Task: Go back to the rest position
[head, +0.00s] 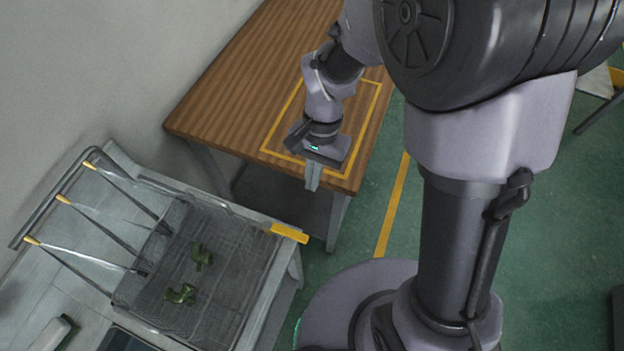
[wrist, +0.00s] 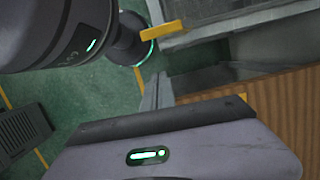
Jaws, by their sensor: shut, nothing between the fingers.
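My gripper (head: 313,183) is in the middle of the head view, pointing down at the front edge of the wooden table (head: 235,75). Its fingers are shut with nothing between them. In the wrist view the closed fingers of my gripper (wrist: 157,92) show in front of the grey body, with the table (wrist: 285,100) at the right. My arm comes down from the top of the head view and bends back over the table.
A wire basket (head: 225,285) with green pieces (head: 202,256) stands on the bench at lower left, with a yellow handle (head: 290,233) sticking out toward my gripper. A yellow line (head: 392,205) runs along the green floor. The wooden tabletop is clear of objects.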

